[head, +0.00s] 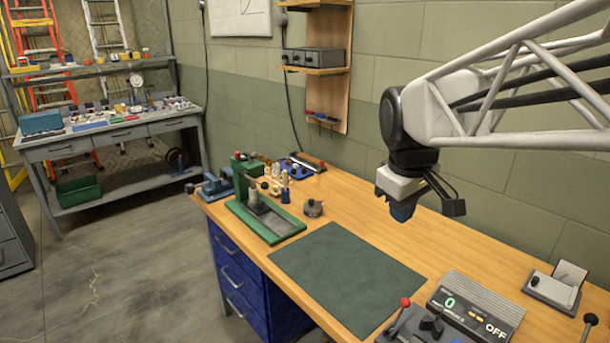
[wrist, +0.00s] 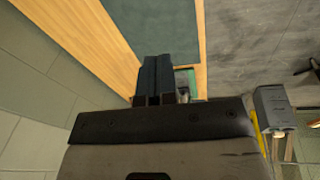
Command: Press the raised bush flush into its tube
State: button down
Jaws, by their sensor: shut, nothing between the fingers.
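A green bench press stands on the workbench in the head view, with a flat green base plate (head: 282,229) and a green upright at its back. A grey upright cylinder, which looks like the tube (head: 254,198), stands on the plate. The raised bush is too small to make out. My gripper (head: 403,212) hangs over the bench to the right of the press, well above the top and apart from it. Its blue fingers are together and empty; they show in the wrist view (wrist: 153,78). There, part of the green press (wrist: 193,80) shows beside the fingers, partly hidden.
A dark green mat (head: 346,278) lies bare in front of the press. A small round metal part (head: 313,208) and wooden pegs (head: 276,182) stand close by the press. A control box (head: 470,307) and levers occupy the right front. The wall runs behind the bench.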

jog(key=w+a+r+n, duration=0.3)
jog(key=w+a+n, duration=0.25)
jog(key=w, duration=0.55)
jog(key=n+g+h, duration=0.1)
jog(key=n+h, duration=0.1)
jog(key=n, duration=1.2)
send_over(254, 180)
jog(key=s+d, duration=0.1)
jog(key=s, duration=0.5)
jog(key=x, duration=0.3)
jog(key=shift+w+a, duration=0.1)
jog(key=shift+a, duration=0.1)
jog(key=x, duration=1.4)
jog(key=shift+a, duration=0.15)
